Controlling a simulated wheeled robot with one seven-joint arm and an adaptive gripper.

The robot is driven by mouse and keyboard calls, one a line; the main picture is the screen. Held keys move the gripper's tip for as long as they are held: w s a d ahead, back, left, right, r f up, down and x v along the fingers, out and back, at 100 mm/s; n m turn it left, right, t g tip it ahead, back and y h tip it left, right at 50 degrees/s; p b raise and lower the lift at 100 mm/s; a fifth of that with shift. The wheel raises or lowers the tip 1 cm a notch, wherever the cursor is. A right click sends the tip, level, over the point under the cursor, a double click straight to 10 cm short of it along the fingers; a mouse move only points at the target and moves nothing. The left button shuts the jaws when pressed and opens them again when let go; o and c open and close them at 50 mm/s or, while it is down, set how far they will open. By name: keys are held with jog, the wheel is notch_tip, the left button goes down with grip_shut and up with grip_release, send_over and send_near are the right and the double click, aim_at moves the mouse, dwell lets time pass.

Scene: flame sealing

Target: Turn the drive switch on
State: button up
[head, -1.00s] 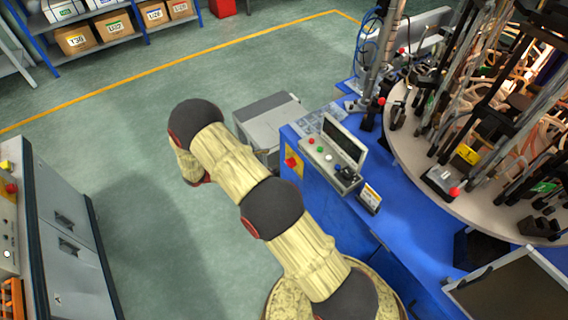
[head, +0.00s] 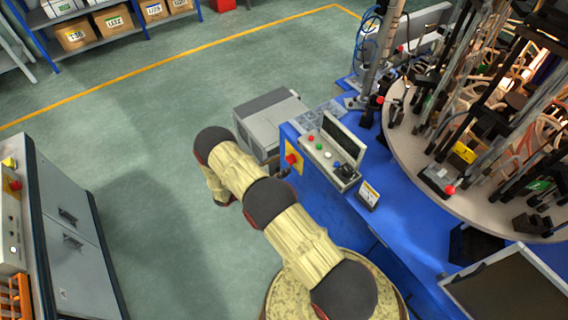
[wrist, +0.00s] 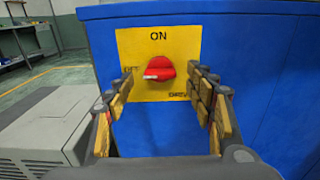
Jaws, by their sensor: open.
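The drive switch (wrist: 160,68) is a red rotary knob on a yellow plate (wrist: 188,44) on a blue cabinet side. The plate reads ON at the top and seems to read OFF at the left. The knob's pale mark points left, towards the OFF side. My gripper (wrist: 160,82) is open and empty, with one finger on each side of the knob in the wrist view. The fingers appear apart from the knob; the exact distance is hard to tell. In the head view the red switch (head: 291,158) shows beside the blue bench's left end.
A grey box unit (wrist: 45,125) stands close on the left, also seen in the head view (head: 268,118). A button panel (head: 330,160) with a screen sits on the blue bench (head: 400,215). A round table of burners (head: 430,195) is at the right. Open floor lies left.

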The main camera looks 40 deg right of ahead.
aim_at(290, 160)
jog(key=shift+d, duration=1.1)
jog(key=shift+s, duration=0.1)
jog(key=shift+c, duration=1.2)
jog(key=c, duration=0.9)
